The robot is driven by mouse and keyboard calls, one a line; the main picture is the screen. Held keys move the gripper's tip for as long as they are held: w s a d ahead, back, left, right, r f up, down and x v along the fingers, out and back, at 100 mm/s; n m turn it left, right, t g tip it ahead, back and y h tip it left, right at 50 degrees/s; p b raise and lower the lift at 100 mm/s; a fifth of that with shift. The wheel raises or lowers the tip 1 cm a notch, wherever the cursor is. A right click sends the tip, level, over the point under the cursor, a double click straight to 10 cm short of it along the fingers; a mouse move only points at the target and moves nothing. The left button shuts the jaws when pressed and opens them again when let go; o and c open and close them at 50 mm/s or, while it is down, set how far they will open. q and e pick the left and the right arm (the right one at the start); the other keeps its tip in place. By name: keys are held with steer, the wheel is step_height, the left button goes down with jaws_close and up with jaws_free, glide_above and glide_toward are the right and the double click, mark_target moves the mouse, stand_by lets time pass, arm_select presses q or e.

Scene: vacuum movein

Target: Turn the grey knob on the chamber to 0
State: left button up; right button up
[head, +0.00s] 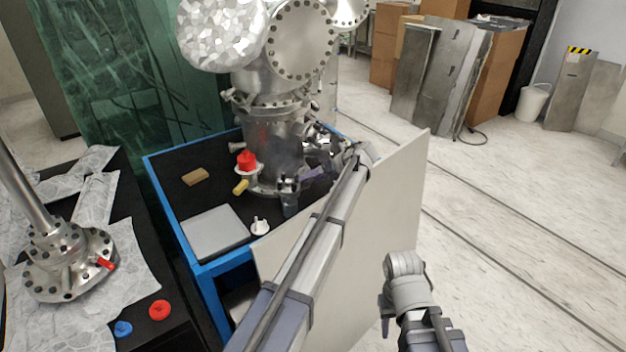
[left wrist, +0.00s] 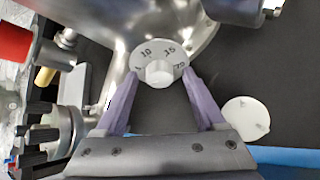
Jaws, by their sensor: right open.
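The grey knob (left wrist: 159,74) shows in the left wrist view on a round dial against the metal chamber (left wrist: 170,25). The marks 10, 15 and 20 can be read on the dial; the 0 cannot be made out. My left gripper (left wrist: 160,86) is open, with one purple finger on each side of the dial. I cannot tell whether they touch it. In the head view my left gripper (head: 312,174) is at the lower right of the chamber (head: 272,135), and the knob cannot be made out there. My right gripper (head: 386,308) is open, low and away from the chamber.
The chamber stands on a black-topped blue-framed table (head: 180,215) with a red-capped part (head: 246,160), a grey plate (head: 215,232) and a white round piece (head: 260,227). A pale panel (head: 395,200) stands behind my left arm. A foil-covered bench (head: 130,260) is at left.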

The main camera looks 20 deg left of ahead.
arm_select(q)
jaws_close()
stand_by(0.3)
steer(key=shift+s+r+n, duration=0.1)
steer(key=shift+n, duration=0.5)
steer(key=shift+o, duration=0.2)
jaws_free()
